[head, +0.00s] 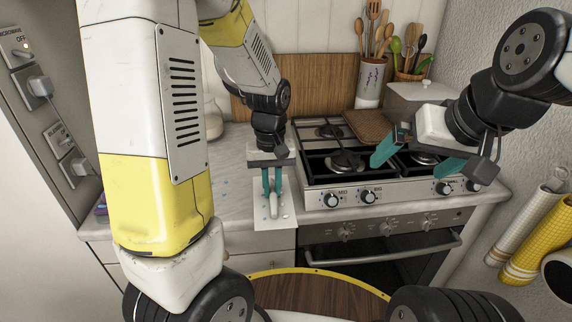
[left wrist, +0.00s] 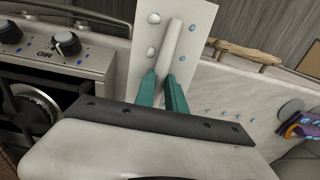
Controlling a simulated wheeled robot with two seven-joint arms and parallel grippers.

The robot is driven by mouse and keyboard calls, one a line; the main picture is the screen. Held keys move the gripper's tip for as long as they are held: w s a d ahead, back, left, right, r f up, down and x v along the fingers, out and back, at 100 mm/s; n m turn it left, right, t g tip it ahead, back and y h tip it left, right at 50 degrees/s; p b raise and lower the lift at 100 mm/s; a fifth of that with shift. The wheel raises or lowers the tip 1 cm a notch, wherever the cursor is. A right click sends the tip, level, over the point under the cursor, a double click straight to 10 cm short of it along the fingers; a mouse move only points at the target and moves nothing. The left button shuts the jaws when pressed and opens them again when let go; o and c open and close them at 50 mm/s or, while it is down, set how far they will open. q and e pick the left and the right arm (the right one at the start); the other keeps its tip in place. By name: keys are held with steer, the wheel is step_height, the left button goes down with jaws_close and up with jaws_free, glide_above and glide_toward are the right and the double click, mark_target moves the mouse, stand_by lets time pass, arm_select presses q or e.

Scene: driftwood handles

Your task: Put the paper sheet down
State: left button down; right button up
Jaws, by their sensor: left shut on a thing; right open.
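The paper sheet (head: 262,217) is white with small dots and a raised white ridge along its middle. In the head view it is at the counter's front edge, left of the stove, partly over the drawer front. My left gripper (head: 271,192) is shut on this ridge from above. In the left wrist view the sheet (left wrist: 191,60) stretches away beyond my teal fingers (left wrist: 165,85), which hide part of the ridge. I cannot tell whether the sheet touches the counter. My right gripper (head: 418,160) is open and empty above the stove.
The stove (head: 400,198) with knobs and grates stands to the right of the sheet. The counter (head: 232,160) left of the sheet is mostly clear. A driftwood handle (left wrist: 246,51) shows in the left wrist view.

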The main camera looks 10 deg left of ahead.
arm_select(q)
steer(key=w+a, duration=0.1)
steer(key=w, duration=0.3)
steer(key=w+a+f, duration=0.1)
steer(key=w, duration=0.4)
steer(key=w+a, duration=0.2)
steer(key=w, duration=0.2)
steer(key=shift+w+f, duration=0.2)
steer(key=shift+w, duration=0.15)
steer(key=shift+f, duration=1.7)
steer(key=shift+f, duration=0.15)
steer(key=c, duration=1.4)
jaws_free()
